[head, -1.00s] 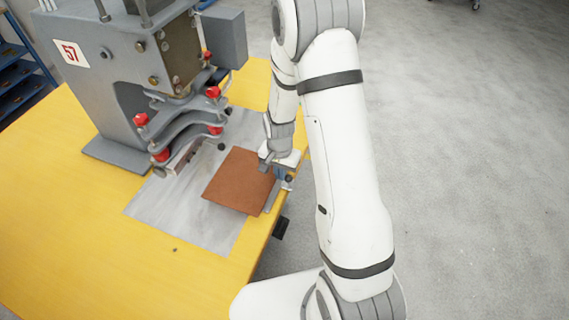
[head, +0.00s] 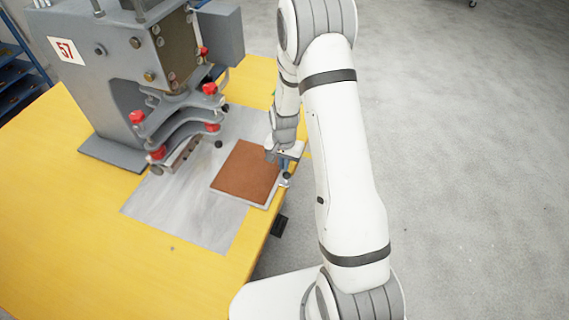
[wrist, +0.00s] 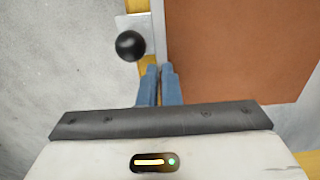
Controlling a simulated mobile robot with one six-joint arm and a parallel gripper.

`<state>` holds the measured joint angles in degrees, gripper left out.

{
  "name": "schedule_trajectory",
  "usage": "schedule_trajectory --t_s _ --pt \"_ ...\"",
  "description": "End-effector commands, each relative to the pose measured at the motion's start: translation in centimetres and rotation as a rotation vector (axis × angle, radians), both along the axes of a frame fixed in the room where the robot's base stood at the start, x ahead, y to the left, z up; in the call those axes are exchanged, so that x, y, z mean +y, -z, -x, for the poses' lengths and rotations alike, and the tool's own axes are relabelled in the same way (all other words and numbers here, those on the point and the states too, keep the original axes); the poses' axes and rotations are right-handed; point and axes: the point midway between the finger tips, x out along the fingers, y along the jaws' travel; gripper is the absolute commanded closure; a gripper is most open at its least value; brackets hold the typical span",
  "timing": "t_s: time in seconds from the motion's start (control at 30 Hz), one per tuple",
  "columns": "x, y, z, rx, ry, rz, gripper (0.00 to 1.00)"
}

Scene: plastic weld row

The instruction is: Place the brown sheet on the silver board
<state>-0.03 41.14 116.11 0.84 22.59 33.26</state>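The brown sheet (head: 247,171) is flat and square, over the silver board (head: 256,204) near the table's right edge. A pale strip of the board shows along the sheet's near side. I cannot tell whether the sheet rests fully on it. My gripper (head: 272,154) is at the sheet's right side. In the wrist view its two blue fingers (wrist: 159,82) are close together at the edge of the brown sheet (wrist: 235,45), shut on it with a narrow gap between them. A black knob (wrist: 130,45) on a silver plate is left of the fingers.
A grey welding machine (head: 130,85) with red knobs stands on the yellow table (head: 70,200), left of the sheet. A grey metal plate (head: 195,205) lies on the table beneath the machine's jaws. Open floor (head: 470,170) is to the right.

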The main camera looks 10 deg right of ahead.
Motion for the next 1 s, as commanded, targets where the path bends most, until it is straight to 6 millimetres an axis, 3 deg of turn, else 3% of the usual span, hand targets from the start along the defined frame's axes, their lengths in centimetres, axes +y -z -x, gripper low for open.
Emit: schedule_trajectory --t_s 0.3,0.63,0.77,1.0 --pt "0.0 0.1 0.0 0.0 -0.001 0.0 0.74" --pt "0.1 -0.5 0.0 -0.001 -0.001 0.0 0.74" --pt "0.1 -2.3 -0.1 -0.005 -0.002 0.0 0.74" --pt "0.1 -7.4 -0.1 -0.005 -0.002 0.0 0.74"
